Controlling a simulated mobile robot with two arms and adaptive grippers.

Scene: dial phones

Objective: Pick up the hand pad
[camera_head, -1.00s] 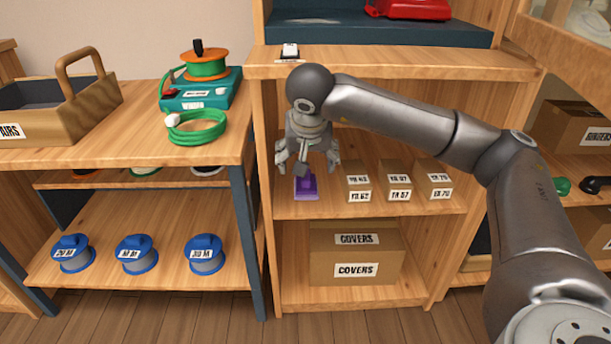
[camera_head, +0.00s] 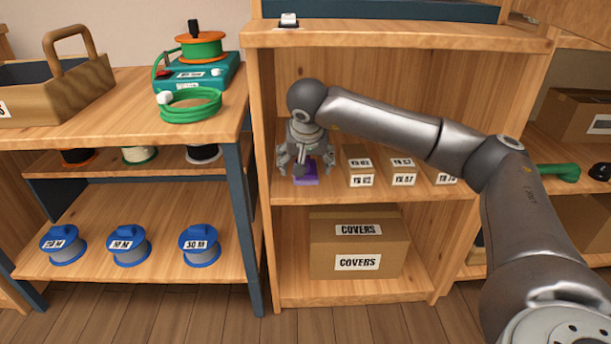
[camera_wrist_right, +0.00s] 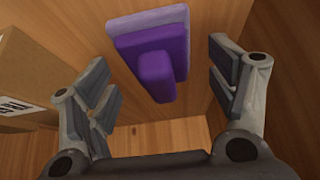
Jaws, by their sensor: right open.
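The hand pad is a purple block with a raised grip (camera_wrist_right: 155,77) in the right wrist view. In the head view the purple hand pad (camera_head: 311,180) rests on the middle shelf, partly hidden by my gripper. My right gripper (camera_head: 304,174) is open just over the pad in the head view. In the right wrist view its fingers (camera_wrist_right: 165,90) stand spread to either side of the pad, with gaps on both sides. The pad is not gripped. My left gripper is not in view.
Small labelled boxes (camera_head: 403,172) stand to the right of the pad on the same shelf (camera_head: 400,193). The cabinet's side panel is close on the left. A large covers box (camera_head: 357,245) sits on the shelf below.

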